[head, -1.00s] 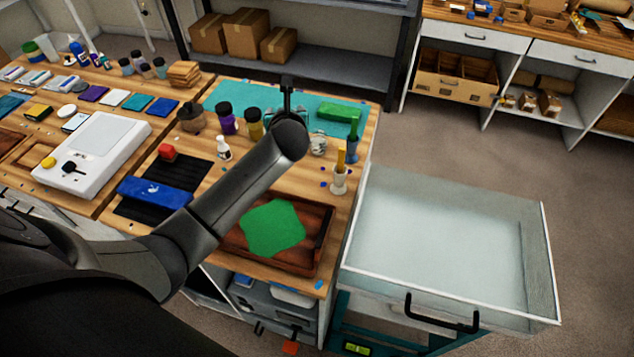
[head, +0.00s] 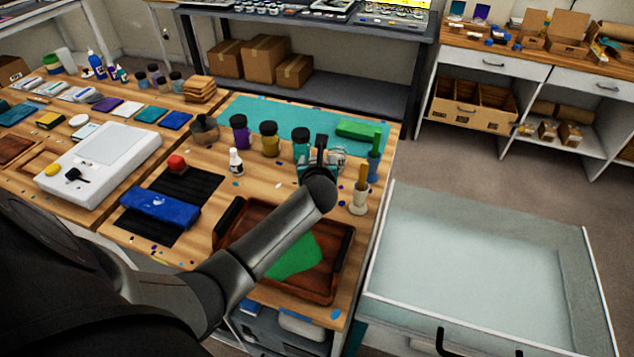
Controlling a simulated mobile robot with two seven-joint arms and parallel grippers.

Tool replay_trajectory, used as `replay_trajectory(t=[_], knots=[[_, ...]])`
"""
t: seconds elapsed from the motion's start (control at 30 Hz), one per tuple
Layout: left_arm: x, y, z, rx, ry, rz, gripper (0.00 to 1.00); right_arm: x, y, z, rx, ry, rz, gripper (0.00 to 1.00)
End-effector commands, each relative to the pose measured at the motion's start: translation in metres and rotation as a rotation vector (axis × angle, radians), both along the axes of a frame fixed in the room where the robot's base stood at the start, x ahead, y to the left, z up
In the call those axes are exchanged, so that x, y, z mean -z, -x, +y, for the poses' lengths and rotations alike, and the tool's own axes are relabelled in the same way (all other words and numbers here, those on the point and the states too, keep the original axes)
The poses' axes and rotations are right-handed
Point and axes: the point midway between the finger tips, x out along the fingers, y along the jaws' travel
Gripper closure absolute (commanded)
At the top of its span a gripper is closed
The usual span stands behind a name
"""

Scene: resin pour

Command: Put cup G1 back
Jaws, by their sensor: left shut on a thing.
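My left gripper (head: 319,157) is above the right part of the near worktable, close to the teal mat. It is shut on a small teal-tinted cup (head: 304,171), mostly hidden behind my wrist; no label is readable. A clear, greyish cup (head: 338,154) stands just right of the fingers. A white cup with a yellow stick (head: 360,199) and a blue-teal cup with a green stick (head: 374,168) stand further right. My right gripper is not in view.
The teal mat (head: 275,112) carries a green block (head: 358,130). Purple (head: 240,133), yellow (head: 270,140) and teal (head: 301,142) jars stand along its front. A wooden tray (head: 336,262) with a green pour lies beneath my arm. An open drawer (head: 480,265) juts out at right.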

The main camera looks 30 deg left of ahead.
Motion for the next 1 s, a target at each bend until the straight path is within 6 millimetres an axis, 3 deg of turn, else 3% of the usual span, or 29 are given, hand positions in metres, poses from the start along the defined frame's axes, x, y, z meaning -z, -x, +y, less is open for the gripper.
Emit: replay_trajectory(t=[0.23,0.47,0.87,0.9,1.0], knots=[[0.019,0.0,0.0,-0.002,0.001,-0.002,0.85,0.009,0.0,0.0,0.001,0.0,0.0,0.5],[0.053,0.0,0.0,-0.002,0.001,-0.001,0.85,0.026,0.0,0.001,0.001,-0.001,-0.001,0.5],[0.056,0.0,0.0,0.0,-0.001,-0.002,0.85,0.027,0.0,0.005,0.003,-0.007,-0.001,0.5],[0.056,0.0,0.0,0.0,-0.001,-0.002,0.25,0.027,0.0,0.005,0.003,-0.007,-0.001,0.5],[0.056,0.0,0.0,0.0,-0.001,-0.001,0.13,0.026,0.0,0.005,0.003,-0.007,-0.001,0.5]])
